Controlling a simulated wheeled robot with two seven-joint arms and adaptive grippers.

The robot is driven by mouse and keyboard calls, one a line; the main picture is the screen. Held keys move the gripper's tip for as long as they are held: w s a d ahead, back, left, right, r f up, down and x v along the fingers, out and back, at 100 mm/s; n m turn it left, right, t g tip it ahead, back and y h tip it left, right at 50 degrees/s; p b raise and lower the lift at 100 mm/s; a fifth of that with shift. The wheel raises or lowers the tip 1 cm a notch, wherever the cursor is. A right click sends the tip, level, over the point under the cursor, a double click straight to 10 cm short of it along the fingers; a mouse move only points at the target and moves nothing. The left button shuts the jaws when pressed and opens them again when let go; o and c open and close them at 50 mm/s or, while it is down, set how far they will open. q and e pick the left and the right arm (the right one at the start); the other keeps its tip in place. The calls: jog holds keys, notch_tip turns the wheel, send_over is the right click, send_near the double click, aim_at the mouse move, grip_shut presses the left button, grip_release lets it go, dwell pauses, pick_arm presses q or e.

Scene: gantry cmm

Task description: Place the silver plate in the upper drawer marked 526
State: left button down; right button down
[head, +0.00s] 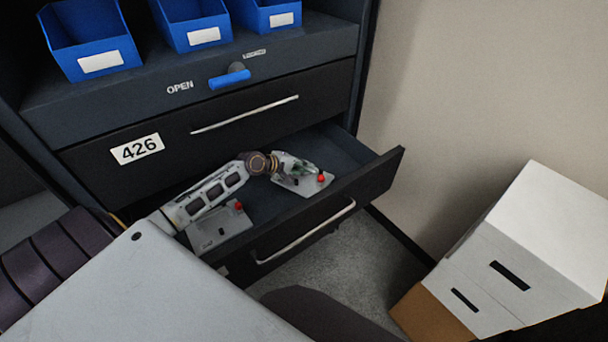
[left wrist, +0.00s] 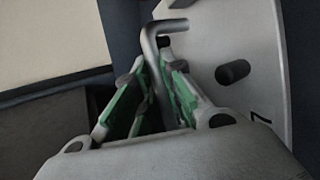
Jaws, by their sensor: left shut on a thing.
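My left gripper (head: 305,170) reaches into the open lower drawer (head: 375,178). It is shut on the bent metal handle (left wrist: 155,50) of a silver plate (head: 318,186) with a red knob. In the left wrist view, this plate (left wrist: 225,30) lies beside the green-padded fingers (left wrist: 158,85). I cannot tell whether the plate touches the drawer floor. A second silver plate (head: 220,230) with a red knob lies at the drawer's left end, partly behind my arm. The upper drawer (head: 215,135) is shut, and its label reads 426, not 526. My right gripper is out of view.
Blue bins (head: 95,45) stand on the shelf above, over a blue handle (head: 229,79) beside the word OPEN. A wall (head: 480,80) closes the right side. White boxes (head: 520,245) stand on the floor at right. The lower drawer's middle is partly bare.

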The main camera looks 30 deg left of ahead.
aim_at(303, 177)
pick_arm(q)
jog(key=shift+w+f, duration=0.1)
jog(key=shift+f, duration=1.6)
jog(key=c, duration=1.5)
grip_release()
jog(key=shift+f, duration=0.1)
jog(key=shift+s, duration=0.25)
jog(key=v, duration=1.1)
jog(key=shift+s+r, duration=0.25)
jog(key=shift+r, duration=0.05)
jog(key=shift+a, duration=0.15)
